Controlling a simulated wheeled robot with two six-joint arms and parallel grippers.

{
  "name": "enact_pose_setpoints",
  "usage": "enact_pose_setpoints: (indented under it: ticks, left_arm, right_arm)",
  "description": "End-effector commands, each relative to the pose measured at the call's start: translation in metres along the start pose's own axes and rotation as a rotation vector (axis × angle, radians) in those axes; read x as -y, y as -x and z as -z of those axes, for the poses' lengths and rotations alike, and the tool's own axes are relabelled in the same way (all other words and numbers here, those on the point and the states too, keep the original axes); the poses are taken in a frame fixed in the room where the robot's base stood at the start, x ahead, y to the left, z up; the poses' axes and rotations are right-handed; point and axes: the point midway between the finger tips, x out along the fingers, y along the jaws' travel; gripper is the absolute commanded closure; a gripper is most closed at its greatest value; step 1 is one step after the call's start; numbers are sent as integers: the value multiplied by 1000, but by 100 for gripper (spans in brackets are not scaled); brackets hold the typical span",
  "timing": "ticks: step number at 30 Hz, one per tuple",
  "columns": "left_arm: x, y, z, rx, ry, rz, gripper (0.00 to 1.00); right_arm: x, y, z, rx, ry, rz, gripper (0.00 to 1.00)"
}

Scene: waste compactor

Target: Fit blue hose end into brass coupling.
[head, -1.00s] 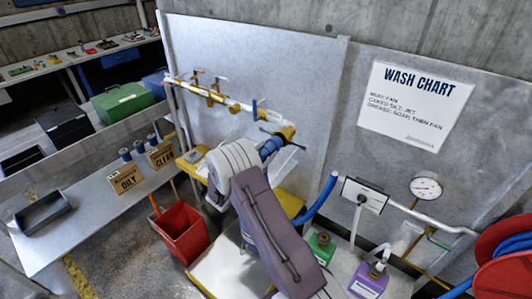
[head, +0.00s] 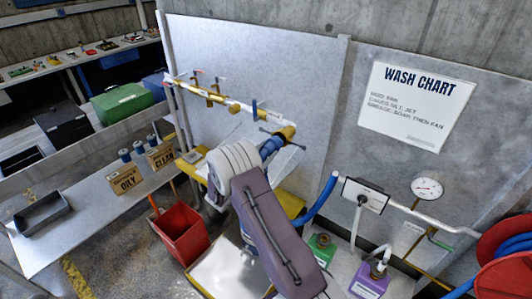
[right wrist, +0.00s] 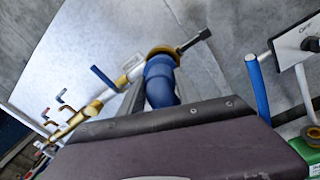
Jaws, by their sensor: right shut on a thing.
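The blue hose end (head: 270,148) is a thick, bent blue piece at the wall pipe, just beyond my right arm. It shows larger in the right wrist view (right wrist: 160,84). The brass coupling (head: 285,132) is a yellow ring at the right end of the pipe, with a dark lever; the right wrist view shows it too (right wrist: 163,52). The hose end's upper part meets the coupling's opening; I cannot tell how deeply it sits. My right gripper (right wrist: 157,92) is shut on the blue hose end, its fingers partly hidden by my wrist. My left gripper is not in view.
The wall pipe (head: 232,104) carries several small valves. A blue hose (head: 320,202) rises right of my arm. A red bucket (head: 180,236) and a bench (head: 85,210) are at left.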

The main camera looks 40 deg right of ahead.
Motion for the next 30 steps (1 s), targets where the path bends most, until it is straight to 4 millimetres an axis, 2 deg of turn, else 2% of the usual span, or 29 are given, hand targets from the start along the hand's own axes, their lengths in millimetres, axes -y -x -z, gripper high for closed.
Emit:
enact_pose_setpoints:
  ticks: [11,30]
  left_arm:
    - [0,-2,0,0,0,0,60]
    - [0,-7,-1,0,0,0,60]
  right_arm:
    - [0,-1,0,2,-1,0,100]
    - [1,-14,-1,2,-2,0,100]
